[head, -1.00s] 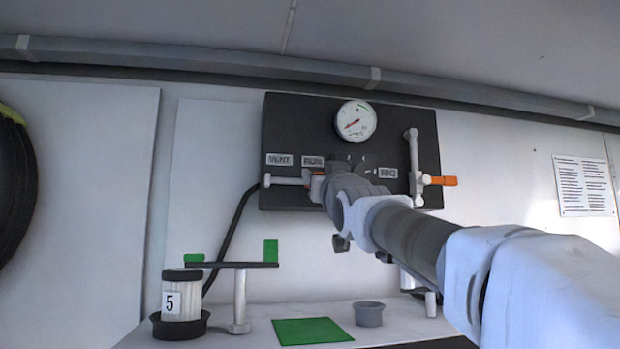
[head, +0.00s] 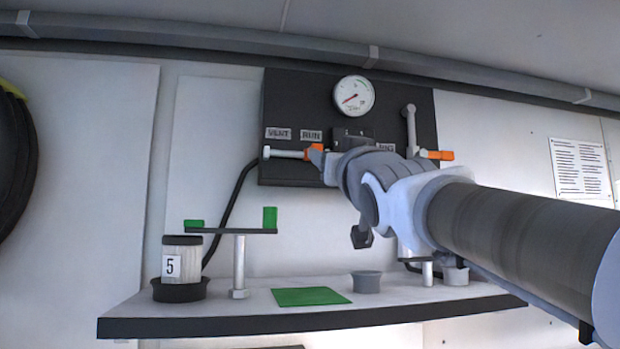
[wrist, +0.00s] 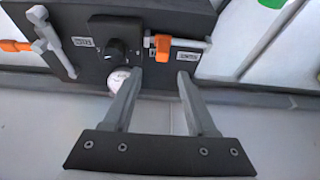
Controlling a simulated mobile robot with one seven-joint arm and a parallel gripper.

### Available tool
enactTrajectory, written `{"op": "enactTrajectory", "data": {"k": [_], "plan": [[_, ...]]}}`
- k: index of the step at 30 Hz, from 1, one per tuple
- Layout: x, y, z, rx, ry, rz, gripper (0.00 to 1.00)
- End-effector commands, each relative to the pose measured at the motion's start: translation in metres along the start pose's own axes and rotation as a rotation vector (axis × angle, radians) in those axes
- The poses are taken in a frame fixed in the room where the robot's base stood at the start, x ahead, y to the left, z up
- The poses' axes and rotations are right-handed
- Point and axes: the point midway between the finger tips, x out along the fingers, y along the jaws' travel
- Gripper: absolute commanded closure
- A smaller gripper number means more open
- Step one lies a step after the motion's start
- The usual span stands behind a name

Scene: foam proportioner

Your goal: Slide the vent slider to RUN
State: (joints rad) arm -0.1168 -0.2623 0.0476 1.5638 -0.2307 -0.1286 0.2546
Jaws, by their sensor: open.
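The vent slider is an orange block (head: 316,150) on a pale horizontal rail (head: 288,153). It sits at the rail's right part, below the RUN label (head: 312,135) and right of the VENT label (head: 278,133). In the wrist view the picture is turned over, and the orange slider (wrist: 162,47) shows with the rail (wrist: 190,43) running right from it. My gripper (wrist: 160,78) is open and empty, its two fingers pointing at the slider with a visible gap before it. In the head view my gripper partly covers the slider.
The black panel (head: 285,90) also carries a gauge (head: 353,96), a black knob (wrist: 117,50) and an orange-handled lever (head: 438,155) at right. Below is a shelf (head: 200,325) with a numbered canister (head: 180,262), a green square (head: 310,296) and a grey cup (head: 366,282).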

Motion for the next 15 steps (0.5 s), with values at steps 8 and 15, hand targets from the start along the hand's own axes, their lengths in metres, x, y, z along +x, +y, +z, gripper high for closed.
{"op": "enactTrajectory", "data": {"k": [8, 15], "plan": [[-0.051, 0.001, 0.002, 0.0, 0.001, 0.001, 0.43], [-0.067, 0.001, 0.001, -0.001, -0.001, 0.001, 0.43]]}}
